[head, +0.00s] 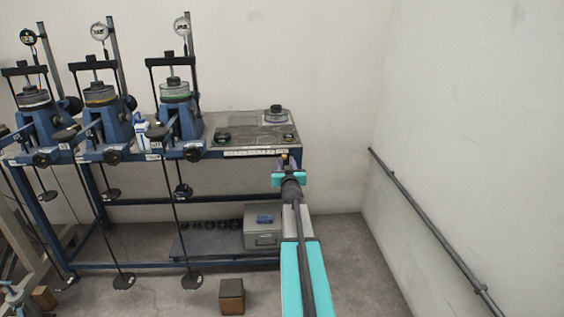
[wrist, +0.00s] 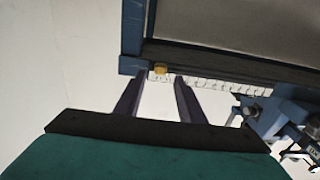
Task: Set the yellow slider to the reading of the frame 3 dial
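The yellow slider (wrist: 160,69) sits at the end of a white scale strip (wrist: 205,82) in the wrist view. The strip (head: 249,152) runs along the bench's front edge in the head view. My gripper (head: 287,163) is at the strip's right end there. In the wrist view its fingers (wrist: 159,76) are apart, with the slider showing between their tips; I see no contact. Three lever frames carry round dials: left (head: 28,36), middle (head: 99,32) and right (head: 181,27). Their readings and frame numbers are too small to read.
The bench top (head: 243,130) holds a dark-lidded dish (head: 276,115) and small dark items. A grey box (head: 262,236) stands on the lower shelf, and a brown block (head: 232,295) on the floor. A pipe rail (head: 425,232) lines the right wall. Floor right of the bench is clear.

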